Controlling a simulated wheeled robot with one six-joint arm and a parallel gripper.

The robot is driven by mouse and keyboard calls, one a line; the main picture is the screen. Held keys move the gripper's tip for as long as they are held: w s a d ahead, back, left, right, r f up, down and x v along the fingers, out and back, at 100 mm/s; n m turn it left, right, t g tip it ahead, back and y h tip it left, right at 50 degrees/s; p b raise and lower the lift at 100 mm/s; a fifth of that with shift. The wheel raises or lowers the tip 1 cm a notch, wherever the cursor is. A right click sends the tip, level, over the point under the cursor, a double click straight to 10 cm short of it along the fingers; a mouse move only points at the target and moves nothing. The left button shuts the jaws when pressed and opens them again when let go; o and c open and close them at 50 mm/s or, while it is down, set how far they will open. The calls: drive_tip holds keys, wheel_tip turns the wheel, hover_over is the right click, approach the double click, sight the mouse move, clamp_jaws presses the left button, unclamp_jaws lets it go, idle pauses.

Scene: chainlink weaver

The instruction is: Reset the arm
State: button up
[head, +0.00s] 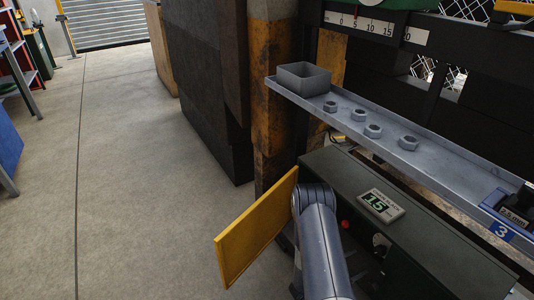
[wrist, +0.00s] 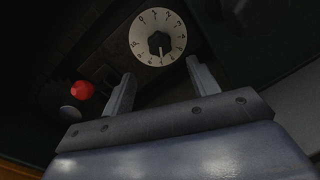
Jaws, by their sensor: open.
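My gripper (wrist: 160,68) shows in the wrist view with its two fingers apart and nothing between them. A round white dial (wrist: 143,48) with numbers and a black centre knob (wrist: 158,42) lies just beyond the fingertips. A red button (wrist: 82,90) is to the left of the fingers. In the head view my grey arm (head: 322,250) reaches down beside the dark machine cabinet (head: 330,172). The gripper itself is hidden in that view.
A grey tray shelf (head: 440,160) above the cabinet holds an open box (head: 303,79) and several nuts (head: 373,131). A small display (head: 381,206) reads 15. A yellow panel (head: 255,228) stands close left of my arm. Open concrete floor (head: 130,170) lies left.

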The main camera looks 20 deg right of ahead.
sight(377, 252)
drive_tip(key=b+x, duration=0.3)
drive_tip(key=x, duration=0.6)
drive_tip(key=shift+d+f, duration=0.1)
drive_tip(key=shift+n, duration=0.5)
drive_tip(key=shift+a, duration=0.2)
